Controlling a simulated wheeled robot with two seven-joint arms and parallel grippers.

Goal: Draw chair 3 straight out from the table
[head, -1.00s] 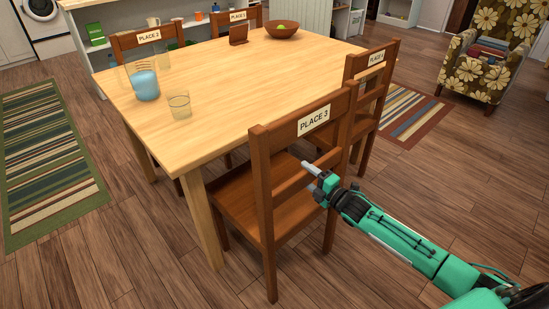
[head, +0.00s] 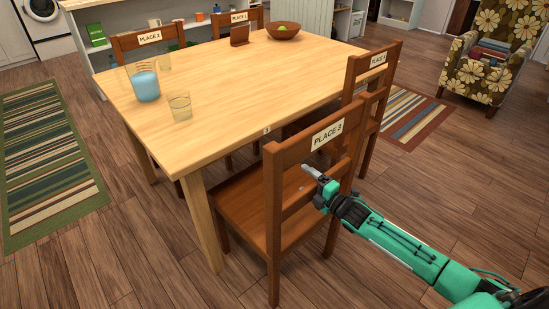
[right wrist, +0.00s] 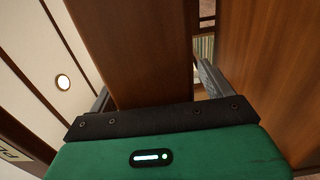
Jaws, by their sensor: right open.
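Chair 3 (head: 276,216), brown wood with a "PLACE 3" label (head: 327,135) on its top rail, stands at the near right side of the light wood table (head: 240,90). Its back leans toward me and its seat front is by the table edge. My right gripper (head: 314,174) is at the chair's back, by the lower rail and right post. In the right wrist view its open fingers (right wrist: 155,88) stand either side of a brown wooden piece (right wrist: 140,50); whether they touch it I cannot tell. My left gripper is not in view.
Another chair (head: 372,65) stands close to the right of chair 3. A jug (head: 145,84) and glasses (head: 180,106) are on the table's left part, a bowl (head: 283,31) at its far end. A striped rug (head: 410,112) lies beyond. Floor at the near left is clear.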

